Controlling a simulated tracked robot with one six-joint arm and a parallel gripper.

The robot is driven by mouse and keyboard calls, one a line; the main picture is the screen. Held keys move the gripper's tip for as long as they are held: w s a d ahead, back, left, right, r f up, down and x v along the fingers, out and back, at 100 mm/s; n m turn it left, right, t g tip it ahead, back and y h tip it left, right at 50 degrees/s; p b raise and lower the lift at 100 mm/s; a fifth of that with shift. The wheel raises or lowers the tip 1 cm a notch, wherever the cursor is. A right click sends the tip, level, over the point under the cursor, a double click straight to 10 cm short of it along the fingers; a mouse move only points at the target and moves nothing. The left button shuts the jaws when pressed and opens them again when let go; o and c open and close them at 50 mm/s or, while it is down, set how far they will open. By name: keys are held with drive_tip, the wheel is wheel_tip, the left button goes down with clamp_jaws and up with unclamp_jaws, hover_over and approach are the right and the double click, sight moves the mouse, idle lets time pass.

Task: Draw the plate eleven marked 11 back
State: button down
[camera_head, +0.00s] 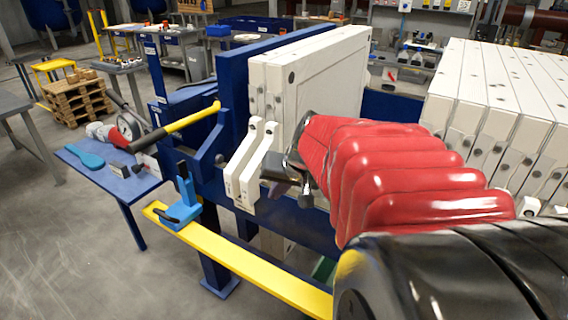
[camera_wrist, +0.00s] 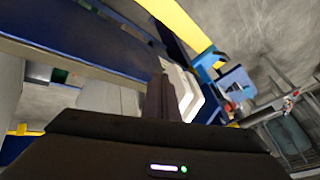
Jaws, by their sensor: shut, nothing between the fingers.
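White filter plates stand on the blue press frame in two groups. A small group (camera_head: 325,75) is against the blue end plate at the middle, and a larger pack (camera_head: 500,85) is at the right. No number 11 is readable, so I cannot tell which is plate eleven. My gripper (camera_head: 282,190) is beside the white side handles (camera_head: 247,165) of the small group, just to their right. In the wrist view its dark fingers (camera_wrist: 160,98) are together and empty, next to a white handle (camera_wrist: 185,92). Whether they touch it is unclear. My red-sleeved arm hides part of the gap between the groups.
A yellow rail (camera_head: 240,262) with a blue bracket (camera_head: 182,205) runs along the near side of the press. A yellow-ended lever (camera_head: 190,120) sticks out left. A blue side table (camera_head: 105,175) holds tools. Open floor lies at lower left.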

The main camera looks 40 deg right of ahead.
drive_tip(key=s+a+n, duration=0.4)
drive_tip(key=s+a, duration=0.2)
drive_tip(key=a, duration=0.4)
drive_tip(key=s+a+n+g, duration=0.1)
drive_tip(key=s+a+n, duration=0.2)
drive_tip(key=s+a, duration=0.3)
drive_tip(key=a, duration=0.5)
drive_tip(key=shift+s+r+n, duration=0.3)
drive_tip(key=shift+s+n, duration=0.1)
drive_tip(key=shift+s, duration=0.1)
